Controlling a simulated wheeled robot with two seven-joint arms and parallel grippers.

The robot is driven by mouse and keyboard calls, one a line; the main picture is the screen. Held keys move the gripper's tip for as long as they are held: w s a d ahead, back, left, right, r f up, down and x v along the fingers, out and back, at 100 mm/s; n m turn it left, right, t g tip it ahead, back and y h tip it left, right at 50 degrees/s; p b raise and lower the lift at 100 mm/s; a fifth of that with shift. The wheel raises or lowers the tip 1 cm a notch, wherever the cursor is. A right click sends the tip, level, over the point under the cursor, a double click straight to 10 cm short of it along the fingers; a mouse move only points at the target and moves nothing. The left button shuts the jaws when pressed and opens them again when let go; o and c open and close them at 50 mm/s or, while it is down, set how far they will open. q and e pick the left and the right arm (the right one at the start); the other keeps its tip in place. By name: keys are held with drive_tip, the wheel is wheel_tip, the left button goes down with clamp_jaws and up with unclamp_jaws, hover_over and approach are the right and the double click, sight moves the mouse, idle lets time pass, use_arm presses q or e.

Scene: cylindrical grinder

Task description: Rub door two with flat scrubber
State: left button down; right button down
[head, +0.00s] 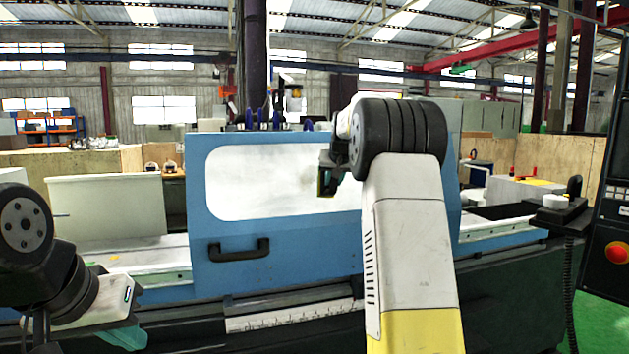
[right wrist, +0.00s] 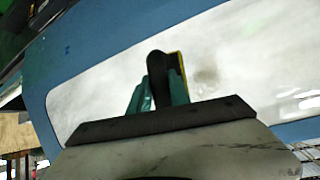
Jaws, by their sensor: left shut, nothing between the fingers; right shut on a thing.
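The blue door (head: 285,275) of the grinder stands upright in front of me, with a large white window panel (head: 250,180) and a black handle (head: 239,250). No label shows which door number it is. My right gripper (head: 326,182) is at the window, partly hidden by my forearm. In the right wrist view its teal fingers are shut on the flat scrubber (right wrist: 159,78), dark with a yellow edge. A grey-brown smudge (right wrist: 206,76) shows on the panel beside the scrubber. I cannot tell whether the scrubber touches the panel. My left gripper (head: 128,338) is shut and empty at lower left.
A pale panel (head: 105,220) stands left of the blue door. The machine's dark front ledge (head: 290,300) runs below it. A control box with a red button (head: 617,253) is at the far right. Green floor shows at lower right.

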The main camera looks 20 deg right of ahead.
drive_tip(key=shift+a, duration=4.45)
drive_tip(key=shift+w+d+r, duration=0.1)
drive_tip(key=shift+d+r, duration=0.15)
drive_tip(key=shift+d, duration=1.2)
drive_tip(key=shift+w+d+r, duration=0.1)
drive_tip(key=shift+d+r, duration=0.15)
drive_tip(key=shift+d, duration=1.2)
drive_tip(key=shift+d+r, duration=0.25)
drive_tip(key=shift+d, duration=1.2)
drive_tip(key=shift+w+d, duration=0.1)
drive_tip(key=a, duration=0.8)
drive_tip(key=shift+s+a, duration=0.25)
drive_tip(key=shift+a, duration=0.1)
drive_tip(key=s+r, duration=0.2)
drive_tip(key=s, duration=0.3)
drive_tip(key=shift+s, duration=0.4)
